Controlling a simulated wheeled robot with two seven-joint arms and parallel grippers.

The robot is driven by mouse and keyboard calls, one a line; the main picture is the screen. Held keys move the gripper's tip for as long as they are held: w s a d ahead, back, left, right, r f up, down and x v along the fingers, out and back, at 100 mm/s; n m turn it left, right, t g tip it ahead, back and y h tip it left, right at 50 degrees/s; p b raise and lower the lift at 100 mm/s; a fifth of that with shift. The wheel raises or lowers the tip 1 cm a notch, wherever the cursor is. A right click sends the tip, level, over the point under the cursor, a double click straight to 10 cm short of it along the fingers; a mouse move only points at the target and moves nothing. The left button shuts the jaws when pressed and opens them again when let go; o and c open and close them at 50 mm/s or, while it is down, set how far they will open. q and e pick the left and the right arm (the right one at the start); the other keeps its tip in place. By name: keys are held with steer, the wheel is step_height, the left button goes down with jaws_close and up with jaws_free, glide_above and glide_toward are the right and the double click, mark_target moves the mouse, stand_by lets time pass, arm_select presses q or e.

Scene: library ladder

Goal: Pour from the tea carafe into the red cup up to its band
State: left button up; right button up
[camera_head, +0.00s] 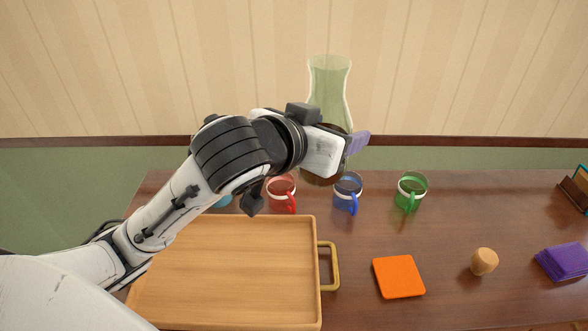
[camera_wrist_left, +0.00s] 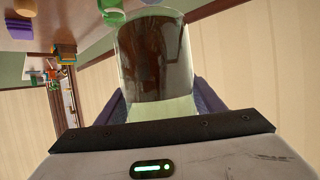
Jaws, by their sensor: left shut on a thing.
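The tea carafe (camera_head: 330,85) is clear greenish glass with a flared neck, standing about upright at the back, behind the cups. My left gripper (camera_head: 350,143) is shut on the carafe, and its arm hides part of the body. The left wrist view shows dark tea inside the carafe (camera_wrist_left: 155,55), between the purple fingers of the gripper (camera_wrist_left: 158,100). The red cup (camera_head: 282,188), with a white band and red handle, stands on the table left of the carafe's base. I cannot tell its liquid level. My right gripper is not in view.
A blue cup (camera_head: 348,188) and a green cup (camera_head: 411,188) stand right of the red one. A teal cup (camera_head: 225,202) is mostly hidden by my arm. A wooden tray (camera_head: 230,265), orange coaster (camera_head: 398,277), cork stopper (camera_head: 484,261) and purple stack (camera_head: 563,261) lie in front.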

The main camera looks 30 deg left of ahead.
arm_select(q)
steer(key=w+f+m+h+p, duration=0.1)
steer(key=w+f+m+h, duration=0.1)
steer(key=f, duration=0.5)
steer(key=w+f+m+g+h+p, duration=0.1)
steer(key=w+f+m+h+p, duration=0.1)
steer(key=f, duration=0.6)
steer(key=shift+a+m+g+h, duration=0.15)
steer(key=shift+m+g+h, duration=0.15)
steer(key=shift+m+h, duration=0.45)
steer(key=shift+s+r+n+h, duration=0.1)
steer(key=shift+r+n+h, duration=0.15)
steer(key=shift+n, duration=0.1)
steer(key=shift+s+d+r+n+t+h, duration=0.15)
steer(key=shift+d+n+t+h, duration=0.1)
steer(key=shift+n+h, duration=0.7)
steer(key=shift+w+d+r+n+t+h, duration=0.1)
steer(key=shift+r+n+t+h, duration=0.3)
steer(key=shift+n, duration=0.9)
steer(key=shift+s+d+f+n+t+h, duration=0.1)
steer(key=shift+d+n+t+h, duration=0.1)
steer(key=shift+n+h, duration=0.8)
steer(key=shift+s+d+f+n, duration=0.1)
steer(key=shift+d+n, duration=0.1)
steer(key=shift+n, duration=0.35)
steer(key=shift+d+f+n+t+h+b, duration=0.25)
steer(key=shift+f+n+t+b, duration=0.1)
steer(key=shift+n+b, duration=0.55)
